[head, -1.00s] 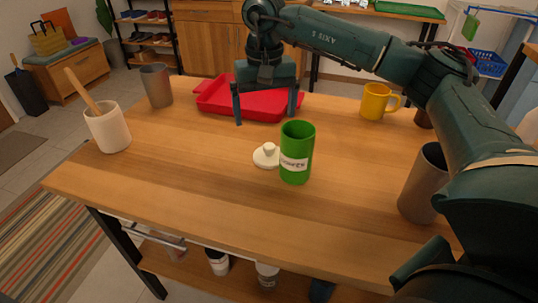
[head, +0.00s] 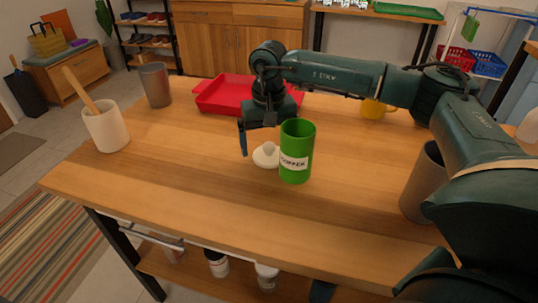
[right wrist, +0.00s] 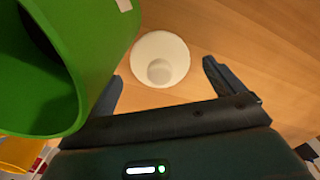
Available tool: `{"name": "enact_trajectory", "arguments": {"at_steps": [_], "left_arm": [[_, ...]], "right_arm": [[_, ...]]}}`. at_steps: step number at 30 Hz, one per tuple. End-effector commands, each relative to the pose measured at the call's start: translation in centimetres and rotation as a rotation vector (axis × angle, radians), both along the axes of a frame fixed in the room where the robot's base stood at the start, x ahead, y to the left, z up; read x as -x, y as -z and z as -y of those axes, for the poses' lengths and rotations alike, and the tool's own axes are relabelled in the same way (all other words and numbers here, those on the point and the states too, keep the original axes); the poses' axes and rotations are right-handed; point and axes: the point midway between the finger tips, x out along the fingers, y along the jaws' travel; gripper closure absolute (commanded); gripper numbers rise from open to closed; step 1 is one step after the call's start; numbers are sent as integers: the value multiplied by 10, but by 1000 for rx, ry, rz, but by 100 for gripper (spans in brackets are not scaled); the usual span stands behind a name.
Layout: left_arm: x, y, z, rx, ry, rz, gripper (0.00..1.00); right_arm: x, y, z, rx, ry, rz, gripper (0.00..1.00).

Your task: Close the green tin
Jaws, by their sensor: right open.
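The green tin (head: 297,150) stands upright and open-topped on the wooden table, with a white label on its front. It also shows large at the left of the right wrist view (right wrist: 95,40). The white lid (head: 266,155), with a round knob, lies on the table just left of the tin. It also shows in the right wrist view (right wrist: 161,58). My right gripper (head: 256,148) is open and empty above and behind the lid, close beside the tin. In the right wrist view its fingers (right wrist: 162,84) are spread with the lid ahead between them. My left gripper is not in view.
A red tray (head: 215,96) lies behind my right gripper. A yellow mug (head: 373,108) is partly hidden by my arm. A brown cup (head: 424,185) stands at right. A grey cup (head: 155,85) and a white pot with a spoon (head: 106,128) stand at left. The table front is clear.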

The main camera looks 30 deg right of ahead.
Motion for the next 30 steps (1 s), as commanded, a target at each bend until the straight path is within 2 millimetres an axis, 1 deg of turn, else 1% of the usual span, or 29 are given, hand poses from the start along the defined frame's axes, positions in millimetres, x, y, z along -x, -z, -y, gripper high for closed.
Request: {"name": "enact_trajectory", "arguments": {"at_steps": [1,4,14,17,30], "left_arm": [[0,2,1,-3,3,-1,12],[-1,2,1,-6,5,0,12],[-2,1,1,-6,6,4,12],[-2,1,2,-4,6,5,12],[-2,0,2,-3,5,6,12]], "right_arm": [[0,8,-1,0,-1,-1,6],[0,13,-1,-1,-1,0,6],[0,14,-1,-2,-1,1,6],[0,14,-1,-2,-1,1,12],[0,14,-1,-2,-1,1,48]]}}
